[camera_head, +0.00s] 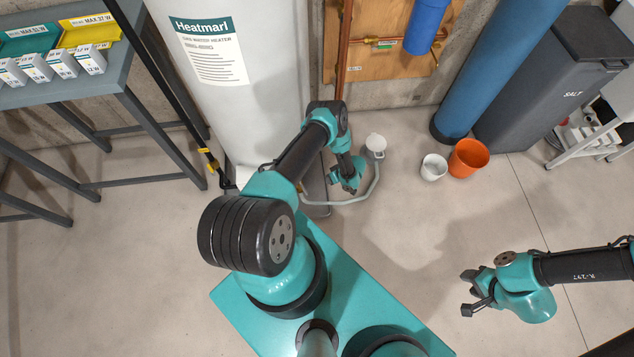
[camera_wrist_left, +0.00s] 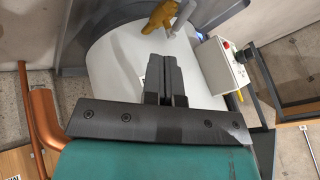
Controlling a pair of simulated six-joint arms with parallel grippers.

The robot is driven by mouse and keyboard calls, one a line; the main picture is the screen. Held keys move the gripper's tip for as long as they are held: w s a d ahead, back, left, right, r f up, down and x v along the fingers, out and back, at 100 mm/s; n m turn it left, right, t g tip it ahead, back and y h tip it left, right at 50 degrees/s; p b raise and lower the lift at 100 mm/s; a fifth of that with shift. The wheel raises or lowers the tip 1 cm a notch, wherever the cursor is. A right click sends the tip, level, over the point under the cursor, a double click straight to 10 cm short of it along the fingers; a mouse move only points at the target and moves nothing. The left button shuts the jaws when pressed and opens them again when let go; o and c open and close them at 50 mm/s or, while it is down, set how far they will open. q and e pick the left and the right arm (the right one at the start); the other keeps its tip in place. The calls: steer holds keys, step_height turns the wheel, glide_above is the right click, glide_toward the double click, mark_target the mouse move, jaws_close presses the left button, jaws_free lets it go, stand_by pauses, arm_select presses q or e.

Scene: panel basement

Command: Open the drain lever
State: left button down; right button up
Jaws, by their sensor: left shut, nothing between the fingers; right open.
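The water heater (camera_head: 235,90) is a tall white tank, left of centre in the head view. In the left wrist view a brass drain fitting (camera_wrist_left: 158,17) sticks out from the tank at the top edge, with a grey piece (camera_wrist_left: 184,14) beside it. I cannot tell whether that piece is the lever or the hose. My left gripper (camera_head: 350,182) is low beside the tank's foot in the head view. In the wrist view its fingers (camera_wrist_left: 165,60) are shut and empty, pointing towards the fitting and apart from it. My right gripper (camera_head: 470,292) is open and empty over the floor.
A grey hose (camera_head: 372,187) curves from near the tank's foot to a white cup-like drain (camera_head: 376,144). A white bucket (camera_head: 433,167) and an orange bucket (camera_head: 468,158) stand right of it. A control box (camera_wrist_left: 224,66) is on the tank. A bench (camera_head: 105,75) stands left.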

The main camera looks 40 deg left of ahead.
arm_select(q)
steer(key=s+a+f, duration=0.5)
steer(key=s+f, duration=0.2)
steer(key=f, duration=0.2)
steer(key=shift+a, duration=0.4)
stand_by(0.5)
